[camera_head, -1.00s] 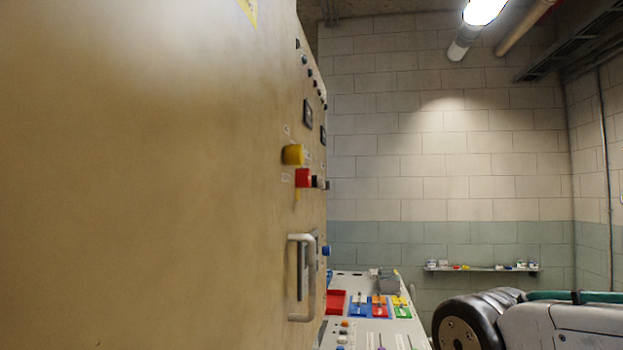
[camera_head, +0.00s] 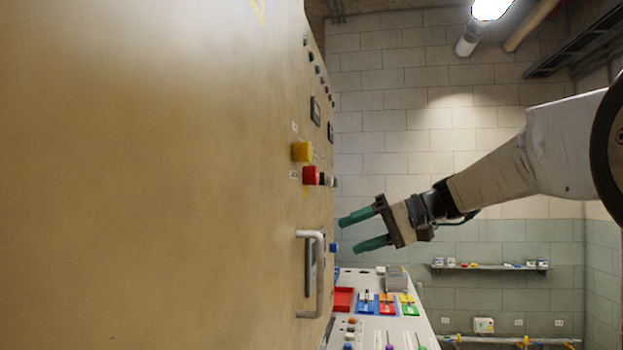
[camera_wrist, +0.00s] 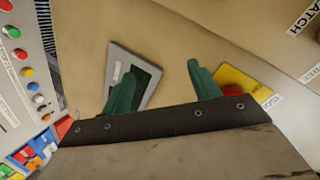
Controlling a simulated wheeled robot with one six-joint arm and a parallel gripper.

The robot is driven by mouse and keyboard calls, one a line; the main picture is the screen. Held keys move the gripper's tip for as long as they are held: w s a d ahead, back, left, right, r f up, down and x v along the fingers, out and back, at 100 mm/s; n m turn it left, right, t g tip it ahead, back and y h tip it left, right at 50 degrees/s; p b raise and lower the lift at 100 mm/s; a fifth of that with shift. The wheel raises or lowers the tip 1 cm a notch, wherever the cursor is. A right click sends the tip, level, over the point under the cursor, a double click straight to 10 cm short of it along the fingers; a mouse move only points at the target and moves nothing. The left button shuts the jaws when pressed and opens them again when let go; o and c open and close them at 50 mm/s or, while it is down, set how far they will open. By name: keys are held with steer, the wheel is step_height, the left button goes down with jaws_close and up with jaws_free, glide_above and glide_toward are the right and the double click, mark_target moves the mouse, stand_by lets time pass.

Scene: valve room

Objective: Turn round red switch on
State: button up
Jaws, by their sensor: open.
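A red knob (camera_head: 311,175) sticks out of the tan cabinet face (camera_head: 180,180) in the head view, just below a yellow block (camera_head: 302,152). In the wrist view, my gripper (camera_wrist: 161,70) has both green fingers apart, facing the cabinet panel.
A metal handle (camera_head: 312,273) juts from the cabinet below the knobs. A sloped console (camera_head: 385,335) with coloured switches stands beyond it. In the wrist view, a grey-framed dark panel (camera_wrist: 140,75) and a button panel (camera_wrist: 25,75) lie left. A shelf (camera_head: 490,267) hangs on the back wall.

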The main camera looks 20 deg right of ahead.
step_height(320, 180, up, 6)
steer(key=w+n+t+y, duration=0.2)
steer(key=n+y, duration=0.2)
steer(key=n, duration=0.2)
glide_toward(318, 175)
steer(key=x, duration=1)
steer(key=shift+s, duration=0.1)
steer(key=shift+c, duration=0.3)
steer(key=c, duration=0.9)
